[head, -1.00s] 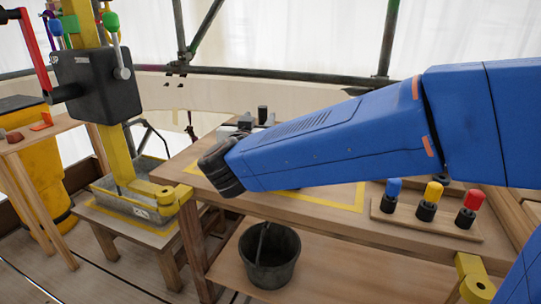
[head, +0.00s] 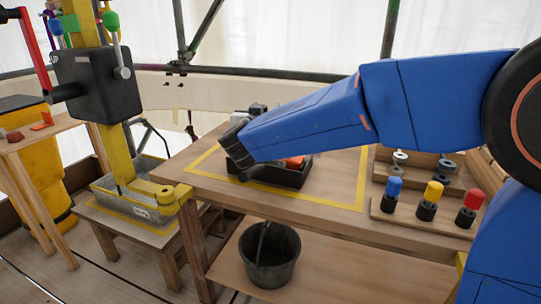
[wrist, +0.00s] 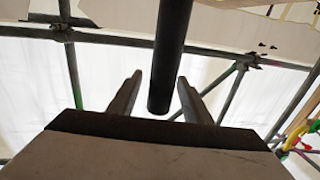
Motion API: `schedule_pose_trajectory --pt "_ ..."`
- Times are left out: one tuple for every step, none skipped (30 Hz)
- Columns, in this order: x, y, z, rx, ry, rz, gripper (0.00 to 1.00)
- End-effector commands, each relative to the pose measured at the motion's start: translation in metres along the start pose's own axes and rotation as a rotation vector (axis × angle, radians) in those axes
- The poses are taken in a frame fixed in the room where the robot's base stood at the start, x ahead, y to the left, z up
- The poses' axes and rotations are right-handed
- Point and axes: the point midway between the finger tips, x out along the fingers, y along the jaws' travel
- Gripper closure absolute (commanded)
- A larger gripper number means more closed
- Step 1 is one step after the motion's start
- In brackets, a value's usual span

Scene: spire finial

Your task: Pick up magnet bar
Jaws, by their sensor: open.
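A dark round bar (wrist: 172,50) comes down from the top edge of the wrist view. Its lower end sits between the two fingers of my gripper (wrist: 160,77), with a gap on either side. It may be the magnet bar, but I cannot tell for certain. My gripper is open, and its grey fingers are apart. In the head view my arm and its black wrist reach over the workbench, and my fingers are not clearly seen there.
A dark tray (head: 284,176) with an orange item stands on the workbench (head: 330,218), partly behind my arm. A rack (head: 445,223) with blue, yellow and red-capped pegs stands at the right. A bucket (head: 268,268) is on the lower shelf. A yellow post with a black box is at the left.

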Motion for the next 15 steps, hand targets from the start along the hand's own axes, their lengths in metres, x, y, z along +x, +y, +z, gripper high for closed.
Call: schedule_pose_trajectory --pt "0.0047 0.0005 -0.0002 0.000 0.001 0.001 0.55" --pt "0.0062 0.0003 -0.0003 0.000 0.001 0.001 0.55" --pt "0.0074 0.0002 -0.0005 0.000 0.001 0.000 0.55" --pt "0.0077 0.0001 -0.0005 0.000 0.001 0.000 0.55" --pt "0.0077 0.0000 -0.0006 0.000 0.001 0.000 0.55" --pt "0.0075 0.0000 -0.0006 0.000 0.001 0.000 0.55" --pt "0.0074 0.0000 -0.0006 0.000 0.001 0.000 0.55" --pt "0.0074 0.0000 -0.0005 0.000 0.001 0.000 0.55" --pt "0.0074 0.0000 -0.0005 0.000 0.001 0.000 0.58" --pt "0.0073 0.0000 -0.0005 0.000 0.001 0.000 0.65" --pt "0.0073 0.0000 -0.0005 0.000 0.001 0.000 0.72" --pt "0.0073 0.0000 -0.0004 0.000 0.001 0.000 0.81" --pt "0.0073 0.0000 -0.0004 0.000 0.001 0.000 0.89" --pt "0.0073 0.0000 -0.0004 0.000 0.001 0.000 0.96" --pt "0.0073 0.0000 -0.0004 0.000 0.001 0.000 1.00"
